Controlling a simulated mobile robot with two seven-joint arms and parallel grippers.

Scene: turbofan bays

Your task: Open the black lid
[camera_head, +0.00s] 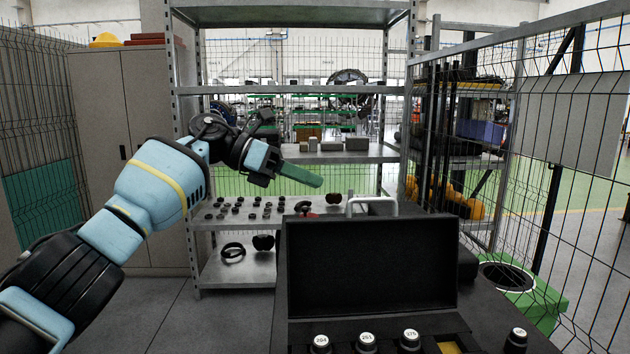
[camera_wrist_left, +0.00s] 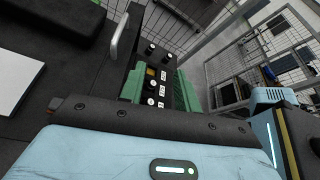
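The black lid (camera_head: 370,265) stands upright at the back of a black case, its dark inner face towards the head camera. In front of the lid are numbered, white-topped knobs (camera_head: 366,342) in the case. My left gripper (camera_head: 298,176) is above and to the left of the lid, apart from it and holding nothing that I can see. In the left wrist view, its two green fingers (camera_wrist_left: 160,82) are spread, with the numbered knobs showing beyond them. My right gripper does not show in either view.
A light handle (camera_head: 372,203) stands just behind the lid. Behind is a metal shelf rack (camera_head: 295,90) with small dark parts and grey blocks. A wire fence (camera_head: 560,150) runs along the right. A grey cabinet (camera_head: 120,120) stands at the left, with bare floor before it.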

